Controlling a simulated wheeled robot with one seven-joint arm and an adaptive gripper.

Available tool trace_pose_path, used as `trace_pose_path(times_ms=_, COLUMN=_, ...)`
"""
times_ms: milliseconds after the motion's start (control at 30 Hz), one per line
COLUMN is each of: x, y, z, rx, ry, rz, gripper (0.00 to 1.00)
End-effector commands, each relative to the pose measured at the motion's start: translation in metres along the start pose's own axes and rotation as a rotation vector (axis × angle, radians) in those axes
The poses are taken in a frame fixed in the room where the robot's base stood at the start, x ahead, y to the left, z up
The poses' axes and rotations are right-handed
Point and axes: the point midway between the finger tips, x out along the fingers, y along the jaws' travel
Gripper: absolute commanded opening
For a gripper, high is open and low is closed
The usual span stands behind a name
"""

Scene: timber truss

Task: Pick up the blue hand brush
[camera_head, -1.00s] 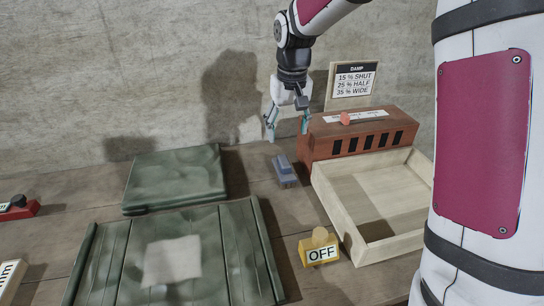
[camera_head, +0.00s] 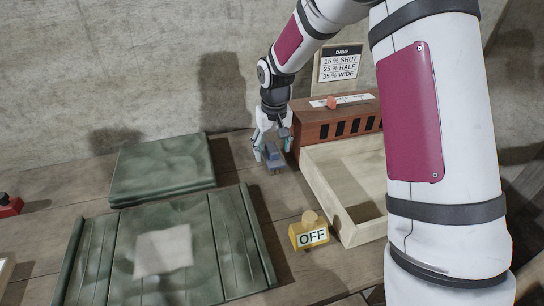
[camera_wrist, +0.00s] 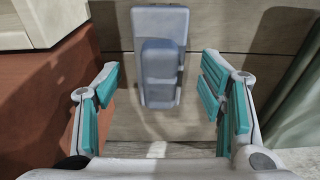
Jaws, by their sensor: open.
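The blue hand brush (camera_head: 274,157) lies on the wooden table beside the reddish-brown box. It is a blue-grey block with a raised, narrower part on top. In the wrist view the brush (camera_wrist: 160,62) lies lengthwise between and beyond the fingertips. My gripper (camera_head: 268,147) is above the brush, pointing down, with its fingers on either side. In the wrist view my gripper (camera_wrist: 161,85) is open with teal pads, and both fingers are apart from the brush. In the head view the fingers partly hide the brush.
The reddish-brown slotted box (camera_head: 335,125) stands close to the right of the gripper, with a pale wooden tray (camera_head: 322,190) in front. A yellow block marked OFF (camera_head: 309,233) is nearer. Green folded cloth (camera_head: 163,170) and a larger green piece (camera_head: 190,284) lie to the left.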

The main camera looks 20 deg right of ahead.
Motion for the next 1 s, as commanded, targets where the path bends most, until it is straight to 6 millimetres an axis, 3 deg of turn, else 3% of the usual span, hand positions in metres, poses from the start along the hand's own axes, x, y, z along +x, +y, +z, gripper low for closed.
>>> trace_pose_path(times_ms=167, x=0.021, y=0.000, z=0.001, rx=0.001, ry=0.000, rz=-0.001, gripper=0.63)
trace_pose_path(times_ms=433, x=0.024, y=0.000, z=0.000, rx=0.001, ry=0.002, rz=-0.001, gripper=0.63)
trace_pose_path(times_ms=467, x=0.024, y=0.000, z=0.000, rx=0.001, ry=0.002, rz=-0.001, gripper=0.61)
trace_pose_path(times_ms=700, x=0.024, y=0.000, z=0.000, rx=0.001, ry=0.002, rz=-0.001, gripper=0.08)
trace_pose_path(times_ms=1000, x=0.023, y=0.000, z=0.000, rx=0.000, ry=0.002, rz=-0.001, gripper=0.07)
